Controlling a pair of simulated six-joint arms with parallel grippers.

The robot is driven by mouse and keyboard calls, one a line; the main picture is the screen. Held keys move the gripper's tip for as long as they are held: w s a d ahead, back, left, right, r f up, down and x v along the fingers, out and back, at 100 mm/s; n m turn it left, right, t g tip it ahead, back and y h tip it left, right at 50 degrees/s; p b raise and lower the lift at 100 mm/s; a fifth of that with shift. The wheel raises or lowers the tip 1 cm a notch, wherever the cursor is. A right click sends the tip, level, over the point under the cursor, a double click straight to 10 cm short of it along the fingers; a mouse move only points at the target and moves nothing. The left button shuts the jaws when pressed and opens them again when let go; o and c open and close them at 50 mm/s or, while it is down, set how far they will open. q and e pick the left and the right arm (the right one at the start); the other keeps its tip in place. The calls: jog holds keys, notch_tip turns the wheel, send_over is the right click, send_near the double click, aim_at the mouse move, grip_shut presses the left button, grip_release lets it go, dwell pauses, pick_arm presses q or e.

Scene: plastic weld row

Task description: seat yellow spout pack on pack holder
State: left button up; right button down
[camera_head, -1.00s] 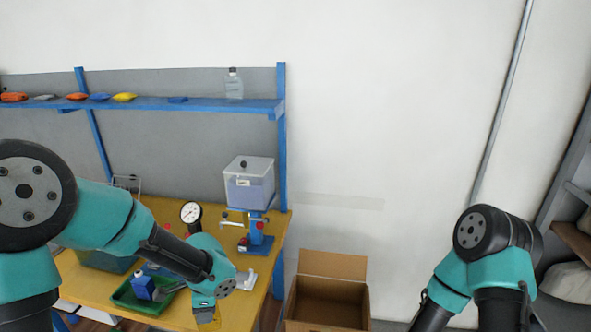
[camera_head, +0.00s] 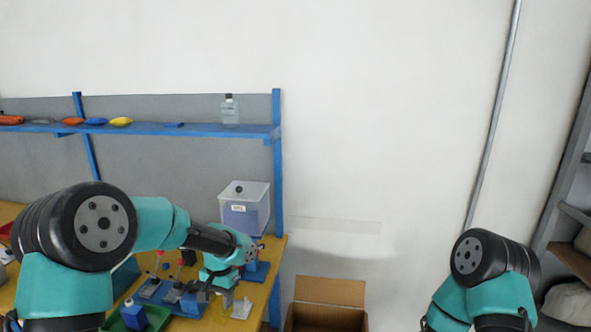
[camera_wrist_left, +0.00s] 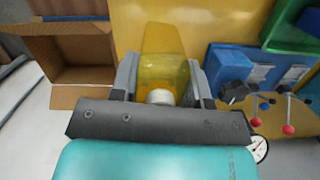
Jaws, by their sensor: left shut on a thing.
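The yellow spout pack (camera_wrist_left: 165,58) is a see-through yellow pouch with a pale spout, seen in the left wrist view. My left gripper (camera_wrist_left: 162,78) is shut on it, one finger on each side. In the head view my left gripper (camera_head: 226,298) is over the right part of the table; I cannot make out the pack there. A pale bracket (camera_head: 241,309), which may be the pack holder, stands just right of the gripper. I cannot tell whether the pack touches it. My right gripper is out of the head view; only its arm shows.
Blue fixtures with red-knobbed levers (camera_wrist_left: 288,128) stand close beside the gripper. A green tray (camera_head: 115,322) with a blue bottle (camera_head: 133,315) is to the left. A clear bin (camera_head: 245,208) stands at the back. An open cardboard box (camera_head: 330,291) is right of the table.

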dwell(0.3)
pick_arm(q)
jog(key=shift+w+r+m, duration=0.5)
jog(key=shift+w+m, duration=0.1)
jog(key=shift+m, duration=0.3)
jog(key=w+r+m+t+y, duration=0.1)
jog(key=w+r+m+t, duration=0.1)
jog(key=w+r+m, duration=0.6)
jog(key=shift+w+d+r+m, duration=0.25)
jog(key=shift+r+m, duration=0.2)
jog(key=shift+m, duration=2.95)
jog(key=shift+f, duration=0.15)
jog(key=shift+d+f, duration=0.1)
jog(key=shift+f, duration=7.25)
jog(key=shift+f, duration=0.85)
